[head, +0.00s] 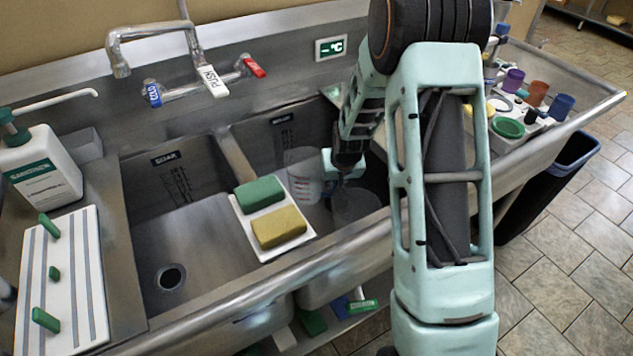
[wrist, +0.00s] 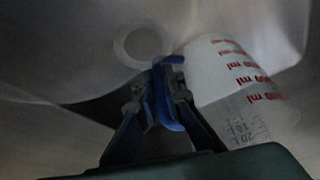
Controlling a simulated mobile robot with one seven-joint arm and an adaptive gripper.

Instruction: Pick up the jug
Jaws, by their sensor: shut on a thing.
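The jug (head: 302,172) is clear, with red measuring marks, and stands in the right sink basin. In the wrist view the jug (wrist: 250,65) fills the upper right, its red ml marks close beside my fingers. My gripper (head: 338,178) reaches down into the basin at the jug's right side. The held part, likely the handle, is dark and mostly hidden by the fingers. I cannot tell whether the jug is clear of the basin floor.
Another clear vessel (head: 355,206) is in the basin near my gripper. A white tray (head: 296,246) with green and yellow sponges lies across the sink's front. The faucet (head: 190,80) stands behind. Several coloured cups stand on the right drainboard (head: 590,95).

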